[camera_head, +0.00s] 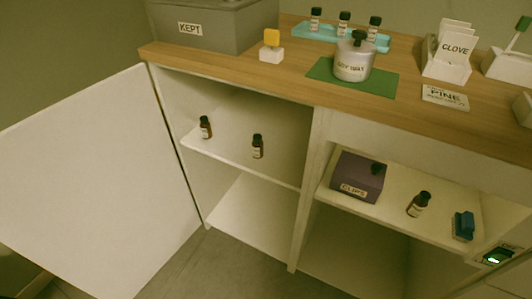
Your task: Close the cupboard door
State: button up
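The white cupboard door (100,185) stands wide open at the left, hinged at the cupboard's left front edge. The cupboard (255,185) behind it is open to view, with a shelf (223,152) across it. Two small dark bottles with labels, one at the left (205,127) and one at the right (257,146), stand upright on that shelf. The lower part of the cupboard looks empty. My gripper does not show in this view.
The wooden top (285,78) carries a grey KEPT box (215,25), a blue tray (300,32) with bottles, and a metal pot (354,62) on a green mat (385,83). The right shelf (390,212) holds a purple box (357,176) and a bottle (418,205). The grey floor (190,270) before the cupboard looks clear.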

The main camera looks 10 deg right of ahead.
aim_at(95, 193)
jog(key=i+j, duration=0.1)
jog(key=j, duration=0.95)
jog(key=i+j+u, duration=0.1)
jog(key=j, duration=0.4)
jog(key=i+j, duration=0.15)
jog(key=j, duration=0.35)
